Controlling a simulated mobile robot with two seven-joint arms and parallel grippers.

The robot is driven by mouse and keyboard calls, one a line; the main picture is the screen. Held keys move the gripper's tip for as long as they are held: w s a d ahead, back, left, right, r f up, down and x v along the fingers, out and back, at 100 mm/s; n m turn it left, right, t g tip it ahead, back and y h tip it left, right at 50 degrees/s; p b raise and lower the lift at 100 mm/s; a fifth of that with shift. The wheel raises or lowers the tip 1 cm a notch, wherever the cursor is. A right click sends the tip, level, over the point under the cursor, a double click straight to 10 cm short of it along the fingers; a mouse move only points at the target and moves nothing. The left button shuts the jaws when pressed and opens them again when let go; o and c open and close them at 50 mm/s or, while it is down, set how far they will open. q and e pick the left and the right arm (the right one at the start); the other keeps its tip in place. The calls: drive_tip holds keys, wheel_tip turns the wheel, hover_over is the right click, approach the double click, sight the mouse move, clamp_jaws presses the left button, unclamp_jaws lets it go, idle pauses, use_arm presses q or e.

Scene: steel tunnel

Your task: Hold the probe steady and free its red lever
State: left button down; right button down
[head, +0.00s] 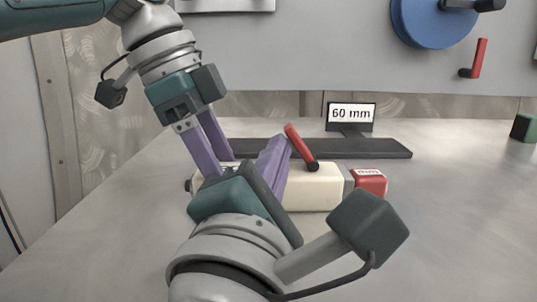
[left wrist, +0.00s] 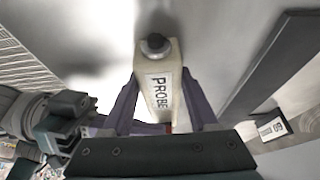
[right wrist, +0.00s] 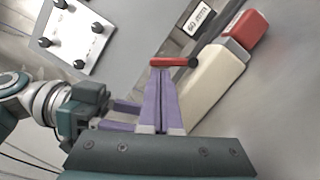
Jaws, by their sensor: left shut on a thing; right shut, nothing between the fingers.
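The probe (head: 313,192) is a cream block lying on the steel bench, with a red end (head: 370,181). Its PROBE label (left wrist: 158,95) shows in the left wrist view. My left gripper (head: 218,162) has purple fingers on both sides of the probe's left part and is shut on it. The red lever (head: 296,142) rises from a dark pivot on the probe, tilted up to the left. My right gripper (head: 279,148) is shut and empty. In the right wrist view its fingertips (right wrist: 162,72) are at the lever's free end (right wrist: 170,62); contact is not certain.
A dark flat bar (head: 370,148) lies behind the probe. A 60 mm sign (head: 351,113) stands there too. A blue wheel (head: 432,20) and another red handle (head: 479,60) are on the back wall. A green block (head: 524,127) sits far right. The bench right of the probe is clear.

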drive_tip(key=shift+d+r+m, duration=0.1)
drive_tip(key=shift+r+m, duration=0.1)
drive_tip(key=shift+m, duration=0.4)
drive_tip(key=m, duration=0.1)
drive_tip(key=r+m+g, duration=0.1)
drive_tip(key=m, duration=0.1)
drive_tip(key=shift+d, duration=0.4)
drive_tip(key=m, duration=0.1)
drive_tip(key=d+m+g, duration=0.1)
drive_tip(key=m, duration=0.1)
drive_tip(key=shift+d+r, duration=0.1)
drive_tip(key=shift+r, duration=0.25)
drive_tip(key=shift+d+r+m, duration=0.15)
drive_tip(key=shift+d+m, duration=0.25)
drive_tip(key=shift+a, duration=0.15)
